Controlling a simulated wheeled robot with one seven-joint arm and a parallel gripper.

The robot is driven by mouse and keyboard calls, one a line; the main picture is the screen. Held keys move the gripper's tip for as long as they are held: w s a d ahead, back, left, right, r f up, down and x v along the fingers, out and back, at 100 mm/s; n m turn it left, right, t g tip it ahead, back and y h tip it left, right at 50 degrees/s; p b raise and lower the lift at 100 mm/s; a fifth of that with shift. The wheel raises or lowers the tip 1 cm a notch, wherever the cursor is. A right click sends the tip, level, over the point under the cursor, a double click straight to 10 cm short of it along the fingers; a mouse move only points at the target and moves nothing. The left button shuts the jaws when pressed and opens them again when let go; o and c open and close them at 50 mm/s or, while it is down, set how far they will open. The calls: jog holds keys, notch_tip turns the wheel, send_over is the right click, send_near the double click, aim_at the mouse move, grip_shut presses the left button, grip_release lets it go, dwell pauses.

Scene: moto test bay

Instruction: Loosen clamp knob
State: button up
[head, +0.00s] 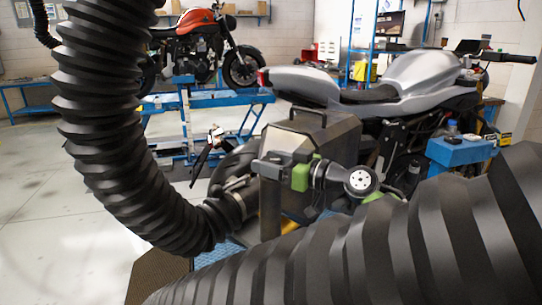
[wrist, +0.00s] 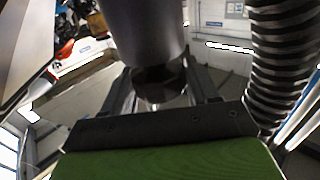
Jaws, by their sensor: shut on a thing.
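The clamp knob (wrist: 160,88) is a dark, faceted knob in the wrist view, just below a large smooth grey cylinder (wrist: 145,35). My gripper (wrist: 163,82) has its two dark fingers on either side of the knob and is shut on it. In the head view my gripper (head: 238,183) reaches left to the lower end of a black corrugated hose (head: 110,140), beside its end collar (head: 240,203). The knob is too small and hidden to make out there.
A silver motorcycle (head: 410,75) stands behind my arm, with a dark box with a handle (head: 315,130) in front of it. A thick ribbed hose (head: 400,250) fills the lower right. An orange motorcycle (head: 200,25) is on a blue lift (head: 205,97). The left floor is clear.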

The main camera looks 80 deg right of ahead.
jog(key=shift+n+t+y+p, duration=0.3)
jog(key=shift+n+y+p, duration=0.9)
jog(key=shift+y, duration=1)
jog(key=o, duration=1)
jog(key=shift+w, duration=0.1)
jog(key=shift+c, duration=0.2)
jog(key=s+p, duration=0.4)
jog(key=s, duration=1.2)
jog(key=shift+a, duration=0.3)
